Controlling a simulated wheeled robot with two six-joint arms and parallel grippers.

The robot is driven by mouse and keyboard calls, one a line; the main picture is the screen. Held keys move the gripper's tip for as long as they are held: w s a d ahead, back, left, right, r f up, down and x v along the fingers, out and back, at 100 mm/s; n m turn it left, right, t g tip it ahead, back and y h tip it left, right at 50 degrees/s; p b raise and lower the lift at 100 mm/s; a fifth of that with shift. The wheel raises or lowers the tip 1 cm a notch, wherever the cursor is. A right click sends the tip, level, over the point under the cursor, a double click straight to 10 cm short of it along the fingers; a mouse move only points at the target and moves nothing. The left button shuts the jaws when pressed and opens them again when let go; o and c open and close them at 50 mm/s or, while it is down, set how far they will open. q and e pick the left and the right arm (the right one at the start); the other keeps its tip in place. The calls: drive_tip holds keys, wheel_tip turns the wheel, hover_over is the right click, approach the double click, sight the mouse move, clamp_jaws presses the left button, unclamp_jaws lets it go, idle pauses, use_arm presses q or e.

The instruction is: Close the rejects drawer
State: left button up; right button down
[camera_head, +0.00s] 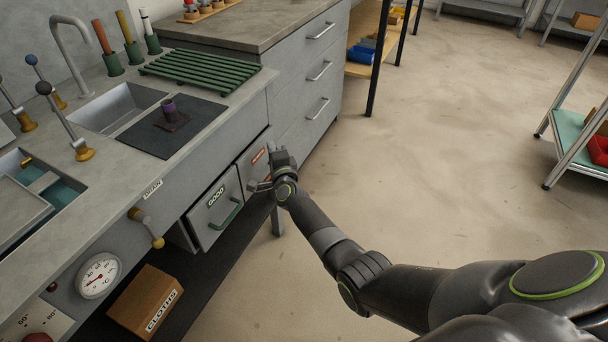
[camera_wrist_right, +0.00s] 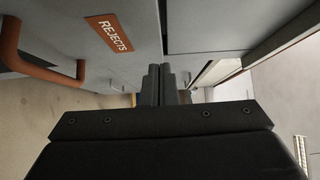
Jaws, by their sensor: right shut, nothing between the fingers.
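The rejects drawer shows as a grey front with an orange label (camera_head: 258,156) under the counter in the head view, partly hidden by my right gripper. In the right wrist view its REJECTS label (camera_wrist_right: 115,33) and brown-orange handle (camera_wrist_right: 40,66) are clear. My right gripper (camera_head: 273,152) is at the drawer's right side. Its fingers (camera_wrist_right: 162,84) are together and empty, beside the front near the edge away from the handle. I cannot tell whether they touch it or how far out the drawer stands. My left gripper is not in view.
The GOOD drawer (camera_head: 216,206) with a green handle is just left of the rejects drawer. A grey drawer cabinet (camera_head: 306,75) stands to the right. A CLOTHS box (camera_head: 146,302) sits on the low shelf.

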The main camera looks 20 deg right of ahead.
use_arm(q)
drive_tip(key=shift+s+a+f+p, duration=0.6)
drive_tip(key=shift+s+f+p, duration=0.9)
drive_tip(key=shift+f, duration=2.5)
use_arm(e)
drive_tip(key=shift+s, duration=5.5)
drive_tip(key=s+d+f+n+g+y, duration=0.25)
drive_tip(key=s+f+n+g, duration=0.8)
drive_tip(key=s+f, duration=1.05)
use_arm(q)
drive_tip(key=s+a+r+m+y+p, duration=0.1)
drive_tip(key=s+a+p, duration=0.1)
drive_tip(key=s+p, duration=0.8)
drive_tip(key=p, duration=0.7)
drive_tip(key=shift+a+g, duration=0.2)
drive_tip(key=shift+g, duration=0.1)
use_arm(e)
drive_tip(key=s+d+f+n+g, duration=0.1)
drive_tip(key=s+d+n+g, duration=0.1)
drive_tip(key=s, duration=1)
drive_tip(key=s+d+f+n+g+h, duration=0.1)
drive_tip(key=s+d+f+n+g, duration=0.1)
drive_tip(key=s, duration=1)
drive_tip(key=s+d+f+n+g+h, duration=0.1)
drive_tip(key=s+d+n+g, duration=0.1)
drive_tip(key=s, duration=1)
drive_tip(key=shift+d+f+n, duration=0.25)
drive_tip(key=shift+d+n, duration=0.55)
drive_tip(key=shift+n, duration=0.05)
